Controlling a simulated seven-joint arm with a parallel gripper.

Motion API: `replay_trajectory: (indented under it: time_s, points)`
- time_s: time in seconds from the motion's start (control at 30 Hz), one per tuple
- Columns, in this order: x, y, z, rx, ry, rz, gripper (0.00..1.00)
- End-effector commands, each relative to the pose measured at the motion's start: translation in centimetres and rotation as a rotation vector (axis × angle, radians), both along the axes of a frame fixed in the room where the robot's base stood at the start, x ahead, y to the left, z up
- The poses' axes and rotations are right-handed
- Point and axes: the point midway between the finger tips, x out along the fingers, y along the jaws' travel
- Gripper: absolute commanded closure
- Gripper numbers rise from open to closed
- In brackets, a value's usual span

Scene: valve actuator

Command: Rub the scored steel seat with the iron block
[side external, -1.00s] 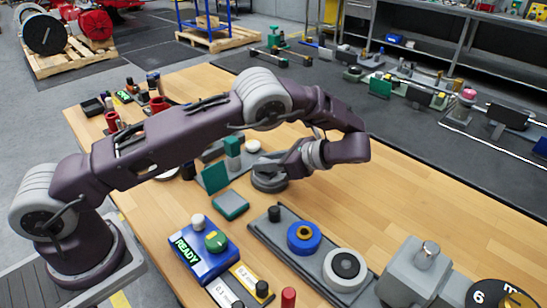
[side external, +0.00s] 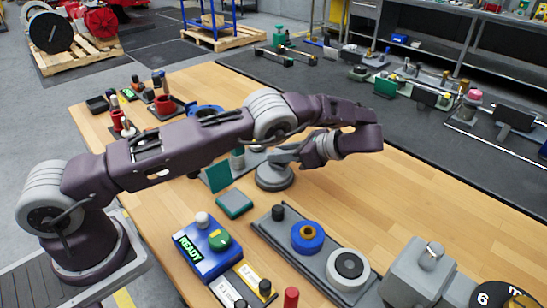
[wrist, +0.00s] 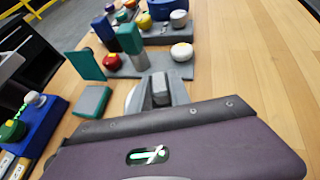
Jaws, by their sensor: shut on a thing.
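My gripper (side external: 290,156) reaches down to a round grey steel seat (side external: 275,180) in the middle of the wooden table, in the side view. My wrist covers part of it. In the wrist view, a dark grey block (wrist: 160,88), which looks like the iron block, sits at my gripper's jaws, and the jaws are shut on it. I cannot tell whether the block touches the seat, and the scoring is too small to make out.
A blue READY box (side external: 205,250) and a grey tray (side external: 275,235) with blue and white rings stand nearer the camera. Bare wood (side external: 430,185) lies to the right.

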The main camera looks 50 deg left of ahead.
Motion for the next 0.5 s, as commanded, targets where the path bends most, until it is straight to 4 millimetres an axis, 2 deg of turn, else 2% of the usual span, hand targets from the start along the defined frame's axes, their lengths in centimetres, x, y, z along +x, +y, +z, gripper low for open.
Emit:
replay_trajectory:
  time_s: [0.1,0.5]
  points:
    - [0.4,0.0,0.1,0.000,0.002,-0.001,1.00]
    - [-3.3,-0.1,0.0,-0.001,0.004,-0.001,1.00]
